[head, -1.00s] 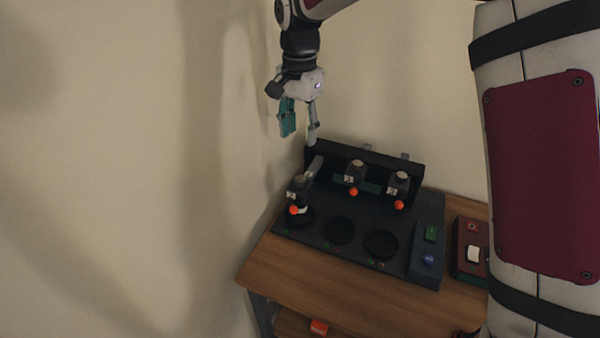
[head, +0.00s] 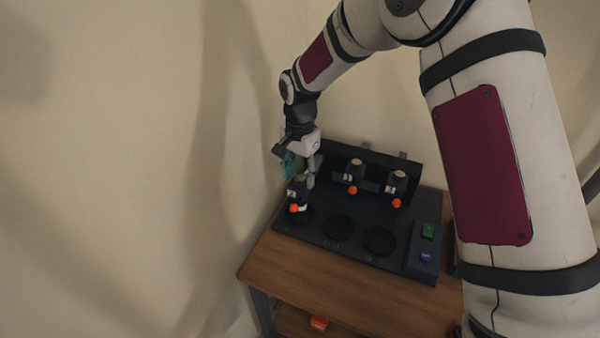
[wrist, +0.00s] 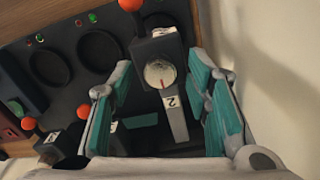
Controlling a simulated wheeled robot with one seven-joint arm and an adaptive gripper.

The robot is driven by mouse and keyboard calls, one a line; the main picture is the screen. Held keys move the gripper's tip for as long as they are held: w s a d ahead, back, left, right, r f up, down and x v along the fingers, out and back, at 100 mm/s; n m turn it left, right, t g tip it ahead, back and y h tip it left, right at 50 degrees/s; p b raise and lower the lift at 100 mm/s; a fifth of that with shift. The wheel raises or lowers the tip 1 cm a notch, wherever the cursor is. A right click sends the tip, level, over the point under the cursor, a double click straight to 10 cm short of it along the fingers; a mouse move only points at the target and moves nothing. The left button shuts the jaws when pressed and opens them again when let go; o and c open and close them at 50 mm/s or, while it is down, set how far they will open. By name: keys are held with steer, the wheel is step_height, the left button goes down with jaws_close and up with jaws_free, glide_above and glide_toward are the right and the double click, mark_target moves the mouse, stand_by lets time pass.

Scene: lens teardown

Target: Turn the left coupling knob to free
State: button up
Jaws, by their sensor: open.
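The left coupling knob (wrist: 160,73) is a pale round dial with a red mark. It sits on top of a dark block (head: 296,188) with an orange ball, at the left end of the black fixture. A grey arm labelled 2 (wrist: 175,115) runs from the block. My gripper (head: 302,172) is just above this block in the head view. In the wrist view my gripper (wrist: 165,95) is open, with teal pads on both sides of the knob and apart from it. The head view partly hides the knob behind my gripper.
Two similar blocks with orange balls, a middle one (head: 354,175) and a right one (head: 397,188), stand at the fixture's back. Round dark recesses (head: 337,228) lie in front. A button box (head: 424,250) is at the right. The wall is close on the left.

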jaws_close()
steer(key=shift+n, duration=0.4)
steer(key=n+b, duration=0.1)
steer(key=n, duration=0.2)
steer(key=shift+w+n+b, duration=0.1)
steer(key=shift+n+b, duration=0.2)
steer(key=shift+b, duration=0.05)
steer(key=n+b, duration=0.1)
steer(key=n, duration=0.3)
steer(key=shift+n, duration=0.3)
steer(key=n+b, duration=0.1)
steer(key=n, duration=0.3)
steer(key=shift+n+b, duration=0.4)
steer(key=shift+n, duration=2.1)
